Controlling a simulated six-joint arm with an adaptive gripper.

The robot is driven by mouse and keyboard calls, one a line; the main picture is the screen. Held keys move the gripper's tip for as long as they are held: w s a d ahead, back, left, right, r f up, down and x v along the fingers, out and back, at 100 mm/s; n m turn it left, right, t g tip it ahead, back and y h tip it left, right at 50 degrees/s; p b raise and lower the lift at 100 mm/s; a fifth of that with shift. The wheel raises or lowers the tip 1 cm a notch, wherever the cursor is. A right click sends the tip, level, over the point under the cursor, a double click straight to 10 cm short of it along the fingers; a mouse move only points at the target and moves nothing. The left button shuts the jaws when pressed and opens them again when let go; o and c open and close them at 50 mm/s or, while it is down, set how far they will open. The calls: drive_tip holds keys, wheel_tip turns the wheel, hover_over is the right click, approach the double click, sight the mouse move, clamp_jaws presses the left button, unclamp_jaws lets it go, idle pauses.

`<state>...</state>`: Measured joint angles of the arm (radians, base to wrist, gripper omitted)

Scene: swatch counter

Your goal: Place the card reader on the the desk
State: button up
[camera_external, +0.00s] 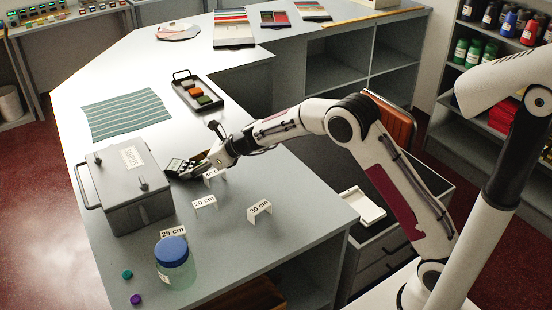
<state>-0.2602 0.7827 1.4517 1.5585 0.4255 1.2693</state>
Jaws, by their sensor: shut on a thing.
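The card reader (176,167) is a small dark device with a keypad, seen just right of the grey metal box. My gripper (196,164) is shut on it from the right, with the arm reaching in low over the desk. The desk (255,178) is a long grey counter. The card reader is close to the desk surface, but I cannot tell whether it touches. The fingertips are small in this view and partly merge with the reader.
The lidded grey box (125,185) stands close left of the reader. Distance signs, including a 20 cm sign (204,202) and a 30 cm sign (259,209), stand nearby. A blue-lidded jar (174,262) is at the front. A swatch tray (197,92) and striped cloth (125,112) lie behind.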

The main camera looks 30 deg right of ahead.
sight(192, 166)
drive_tip(key=shift+r, duration=4.9)
